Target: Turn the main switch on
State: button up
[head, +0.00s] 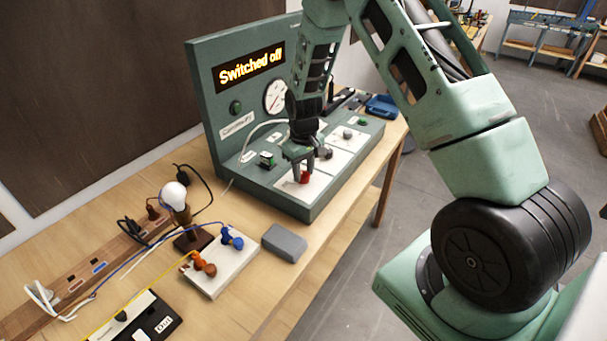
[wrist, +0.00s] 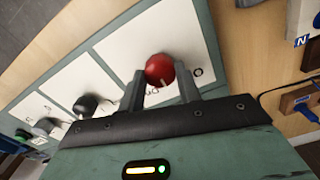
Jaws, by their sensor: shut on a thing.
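The green control panel (head: 212,101) stands on the bench, and its lit display (head: 248,68) reads "Switched off". A red knob (head: 305,177) sits on a white plate on the panel's flat front part. My gripper (head: 301,168) points down over this knob. In the wrist view the red knob (wrist: 159,69) lies between the two fingers of my gripper (wrist: 160,85), which are shut on it. The label beside the knob is partly hidden by the fingers, so I cannot read it whole.
A dark knob (head: 325,153) and a green button (head: 268,160) sit near the red knob on the panel. A lamp with a white bulb (head: 174,196), a white terminal block (head: 243,262), a grey box (head: 284,243) and several wires lie on the bench to the left.

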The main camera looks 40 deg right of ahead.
aim_at(304, 174)
jog(key=m+b, duration=0.1)
jog(key=m, duration=0.3)
jog(key=shift+m, duration=0.3)
jog(key=shift+m+b, duration=0.3)
jog(key=shift+m, duration=1.6)
jog(key=o, duration=1)
jog(key=shift+c, duration=0.2)
jog(key=shift+r, duration=0.15)
notch_tip(304, 174, up, 17)
jog(key=b, duration=0.3)
jog(key=shift+r+b, duration=0.15)
jog(key=shift+b, duration=0.15)
